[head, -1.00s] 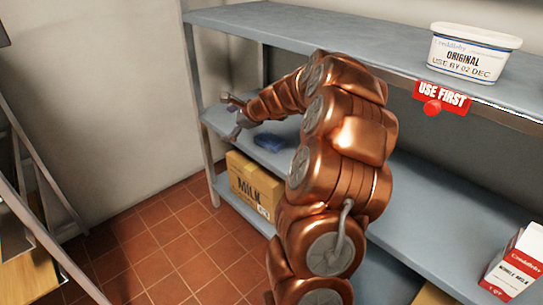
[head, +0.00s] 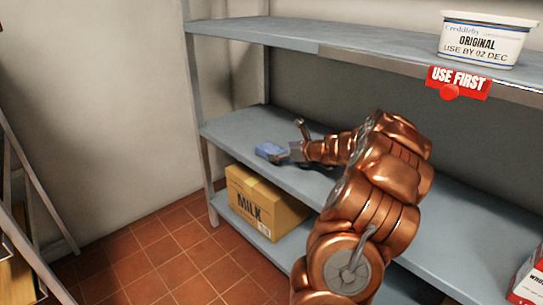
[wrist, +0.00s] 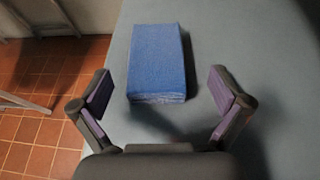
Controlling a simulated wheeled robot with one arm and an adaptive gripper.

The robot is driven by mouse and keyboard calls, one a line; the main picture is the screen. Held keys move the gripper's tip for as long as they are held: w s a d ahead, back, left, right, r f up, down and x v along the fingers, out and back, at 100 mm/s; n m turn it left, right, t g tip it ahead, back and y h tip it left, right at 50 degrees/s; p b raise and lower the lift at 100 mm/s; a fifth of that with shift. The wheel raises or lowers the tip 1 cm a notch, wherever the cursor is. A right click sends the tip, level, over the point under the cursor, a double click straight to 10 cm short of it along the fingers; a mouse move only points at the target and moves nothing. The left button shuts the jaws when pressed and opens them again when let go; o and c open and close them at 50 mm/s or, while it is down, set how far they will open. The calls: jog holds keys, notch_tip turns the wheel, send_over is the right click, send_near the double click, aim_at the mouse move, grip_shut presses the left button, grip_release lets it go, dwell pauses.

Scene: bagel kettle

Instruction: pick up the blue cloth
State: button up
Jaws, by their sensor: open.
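The blue cloth (head: 269,151) lies folded into a thick rectangular block on the middle shelf (head: 240,128), near its left end. In the wrist view the cloth (wrist: 158,62) lies ahead of my gripper (wrist: 164,92), between the lines of its two fingers. The near end of the cloth sits about level with the fingertips. My gripper is open and empty, with a gap on both sides of the cloth. In the head view my gripper (head: 295,140) is just right of the cloth, low over the shelf.
A MILK box (head: 260,200) stands on the bottom shelf below. A white ORIGINAL tub (head: 485,40) sits on the top shelf, above a red USE FIRST tag (head: 458,83). A carton (head: 528,280) stands at the lower right. Shelf around the cloth is clear.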

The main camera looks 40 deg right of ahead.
aim_at(276, 151)
jog(key=x, duration=0.2)
jog(key=b+x, duration=0.1)
jog(key=shift+w+a+f, duration=0.15)
jog(key=shift+w+a, duration=0.1)
jog(key=shift+w, duration=0.05)
jog(key=shift+w+b, duration=0.35)
jog(key=shift+w, duration=0.1)
jog(key=shift+c, duration=0.2)
jog(key=shift+f, duration=0.1)
jog(key=c, duration=1.1)
